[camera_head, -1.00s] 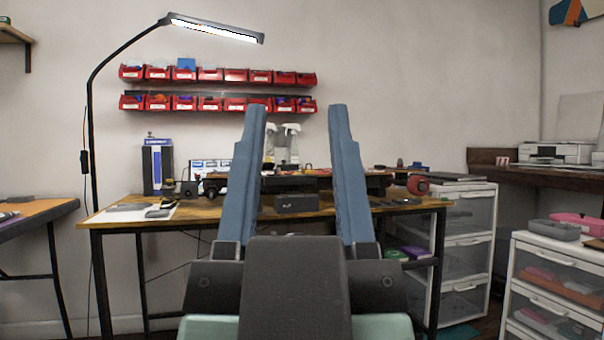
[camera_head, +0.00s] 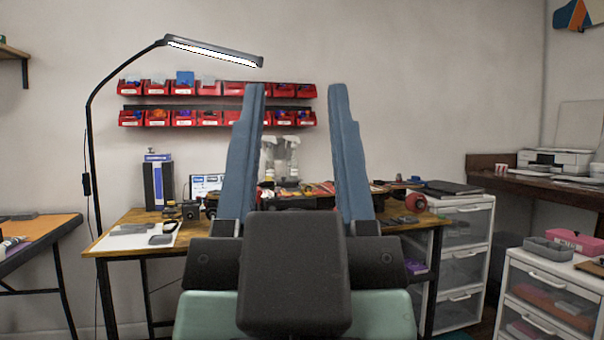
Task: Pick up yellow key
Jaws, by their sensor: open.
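I cannot make out a yellow key in this view. Small items lie on the wooden workbench (camera_head: 112,244), too small to tell apart, and my arm hides its middle. My gripper (camera_head: 297,92) is in the centre of the head view, its two long blue fingers pointing up and standing wide apart. Nothing is between the fingers except the background wall and bench clutter. In the picture the fingers overlap the bench, and I cannot tell their exact distance from it.
A desk lamp (camera_head: 213,50) arches over the bench's left side. Red bins (camera_head: 157,118) hang on the wall. White drawer units (camera_head: 464,262) stand at the right, with a grey tray (camera_head: 548,250) on the nearer one. Another table (camera_head: 50,228) is at the left. Bare floor between is mostly hidden.

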